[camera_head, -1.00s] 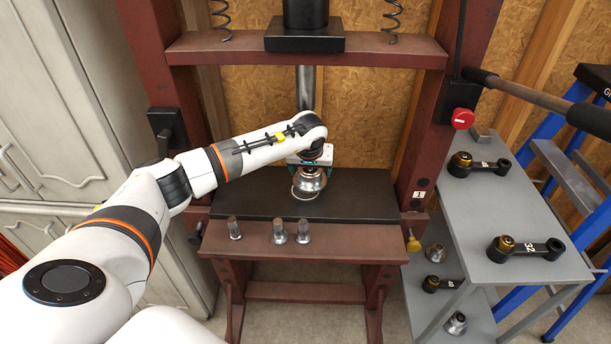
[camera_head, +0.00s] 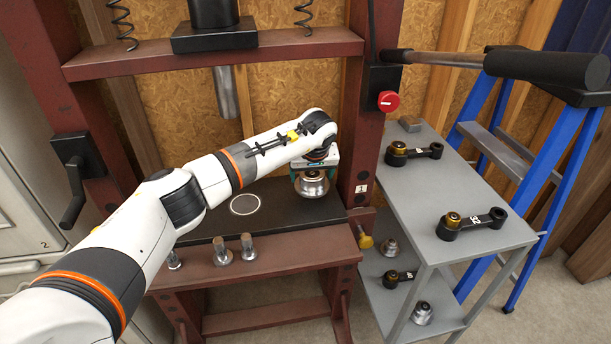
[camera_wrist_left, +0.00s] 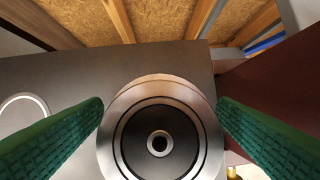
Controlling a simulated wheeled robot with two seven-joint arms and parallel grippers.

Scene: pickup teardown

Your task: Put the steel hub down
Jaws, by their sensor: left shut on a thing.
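The steel hub (camera_head: 312,184) is a round stepped silver piece. My left gripper (camera_head: 316,172) is shut on it near the right end of the press's black bed plate (camera_head: 205,224). In the left wrist view the hub (camera_wrist_left: 160,143) sits between the two green fingers of the gripper (camera_wrist_left: 160,120), its central bore facing the camera. Whether the hub touches the plate or hangs just above it I cannot tell. A white ring mark (camera_head: 245,204) on the plate is bare, left of the hub. My right gripper is not in view.
The red press frame's right post (camera_head: 361,150) stands close right of the hub. Several steel plugs, one here (camera_head: 222,252), stand along the front beam. The grey cart (camera_head: 455,183) at right carries black arms with brass bushings (camera_head: 453,219); its lower shelf holds more parts.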

